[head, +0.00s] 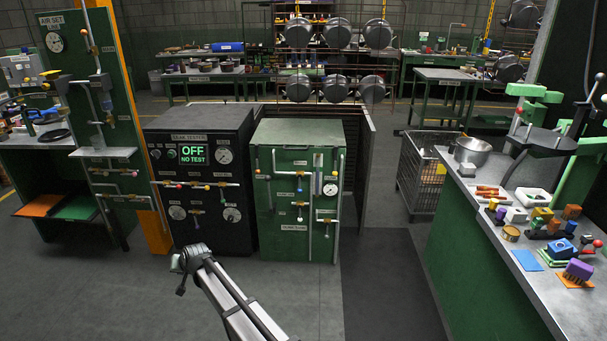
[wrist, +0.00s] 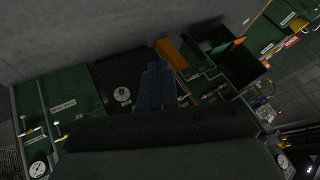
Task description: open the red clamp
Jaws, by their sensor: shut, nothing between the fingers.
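I cannot pick out the red clamp with certainty in either view. In the head view, a green stand (head: 526,91) with a small red part (head: 519,110) is at the right bench, and small red-orange pieces (head: 488,191) lie on that bench. My gripper (wrist: 157,70) shows in the wrist view as two dark fingers side by side, shut and empty. The fingers show in front of a dark cabinet (wrist: 115,78). They appear apart from anything there. My arm (head: 235,300) reaches up from the bottom middle of the head view, over the floor in front of the cabinets.
A black leak tester (head: 205,146) reading OFF, NO TEST and a green piped cabinet (head: 292,215) stand ahead. A green air-set panel (head: 68,35) is at left. The right workbench (head: 560,305) is crowded with small parts and a metal bowl (head: 472,151).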

